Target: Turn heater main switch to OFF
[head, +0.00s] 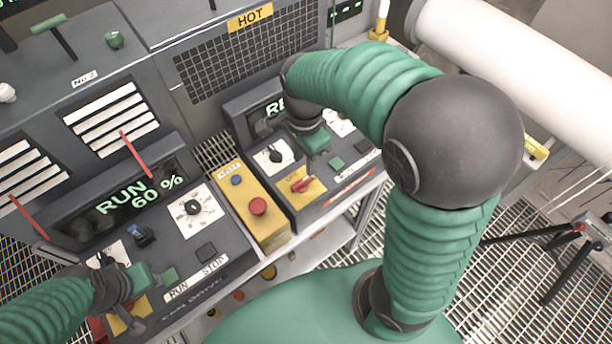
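A red switch handle (302,184) sits on a yellow plate (315,191) on the right-hand control panel, below the label HOT. The handle lies slantwise; its lettering is too small to read.
The left panel's display (130,195) reads RUN 60 %. A yellow box (250,205) with a red push button (258,206) stands between the panels. A black dial (274,156) lies left of the switch. A white pipe (510,70) runs at the upper right.

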